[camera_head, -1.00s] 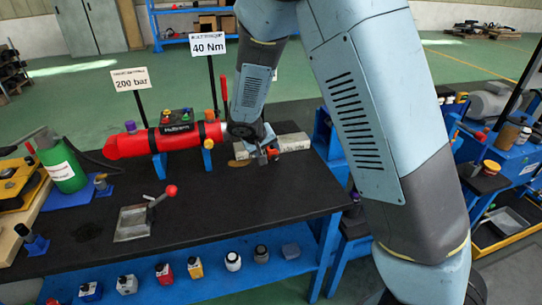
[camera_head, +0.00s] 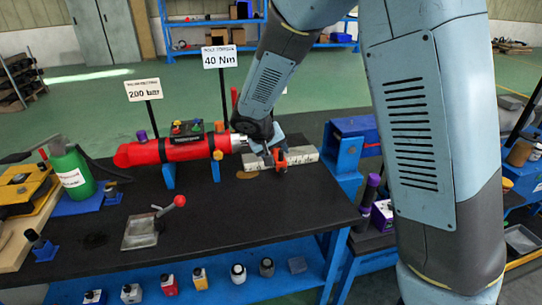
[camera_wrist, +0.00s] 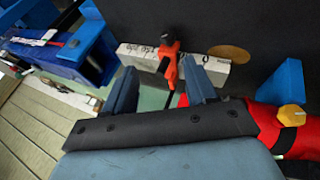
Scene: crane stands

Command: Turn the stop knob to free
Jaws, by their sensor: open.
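My gripper (camera_head: 268,150) is at the right end of the red cylinder (camera_head: 175,149), over the black bench top. In the wrist view its two fingers (camera_wrist: 163,86) are apart. A red-orange piece with a black top (camera_wrist: 170,62) shows between and beyond the fingertips, in front of a pale lettered block (camera_wrist: 215,70). It also shows in the head view (camera_head: 281,159). I cannot tell whether a finger touches it. A yellow knob (camera_wrist: 292,115) sits on the red cylinder, right of the fingers, and shows in the head view (camera_head: 217,155). Neither is clearly labelled as the stop knob.
Signs reading 200 bar (camera_head: 143,89) and 40 Nm (camera_head: 220,57) stand behind the cylinder. A lever with a red ball (camera_head: 179,201) stands on a plate nearer the front. A green bottle (camera_head: 72,173) is at left. Blue equipment (camera_head: 352,145) stands right of the block.

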